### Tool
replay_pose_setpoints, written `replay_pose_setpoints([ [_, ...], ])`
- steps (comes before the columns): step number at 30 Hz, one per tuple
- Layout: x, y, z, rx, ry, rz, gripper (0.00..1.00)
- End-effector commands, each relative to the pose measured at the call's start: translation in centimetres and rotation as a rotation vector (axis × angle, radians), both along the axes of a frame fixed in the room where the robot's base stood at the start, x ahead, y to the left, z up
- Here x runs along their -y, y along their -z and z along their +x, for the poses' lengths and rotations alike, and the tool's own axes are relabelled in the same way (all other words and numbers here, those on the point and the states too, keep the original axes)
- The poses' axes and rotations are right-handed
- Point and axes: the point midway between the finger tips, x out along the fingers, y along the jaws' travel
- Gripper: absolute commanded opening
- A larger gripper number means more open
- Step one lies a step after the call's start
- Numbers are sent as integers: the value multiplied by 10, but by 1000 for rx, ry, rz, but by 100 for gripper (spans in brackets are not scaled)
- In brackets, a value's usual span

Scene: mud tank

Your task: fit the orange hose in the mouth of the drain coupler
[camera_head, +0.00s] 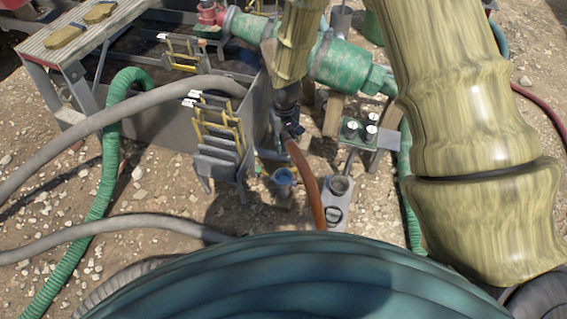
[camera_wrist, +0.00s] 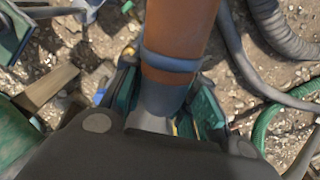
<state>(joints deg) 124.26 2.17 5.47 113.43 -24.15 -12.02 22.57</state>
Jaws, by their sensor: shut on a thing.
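The orange hose (camera_head: 308,182) hangs from my gripper (camera_head: 290,128) in the head view and curves down behind my own body. In the wrist view the hose (camera_wrist: 180,25) has a blue band and a grey end piece. My gripper (camera_wrist: 165,108) is shut on this end, one green pad on each side. A small round opening with a blue rim (camera_head: 284,176), which looks like the drain coupler, sits low beside the tank, below my gripper and left of the hose. The hose end is apart from it. The arm partly hides the grip.
The grey tank (camera_head: 150,115) with yellow-railed steps (camera_head: 220,135) stands on the left. A green pump (camera_head: 340,65) is behind my gripper. A grey fitting with a round top (camera_head: 340,187) stands right of the hose. Grey and green hoses (camera_head: 107,170) cross the gravel.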

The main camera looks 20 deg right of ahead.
Motion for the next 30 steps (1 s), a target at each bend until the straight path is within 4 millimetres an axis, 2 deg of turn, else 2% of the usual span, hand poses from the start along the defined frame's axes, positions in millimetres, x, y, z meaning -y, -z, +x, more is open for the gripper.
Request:
replay_pose_setpoints([
  [1, 0, 22, 2, 0, -2, 1, 0],
  [12, 5, 95, 18, 1, -15, 1, 0],
  [18, 7, 115, 23, 2, -18, 0, 0],
  [30, 7, 131, 24, 2, -21, 0, 0],
])
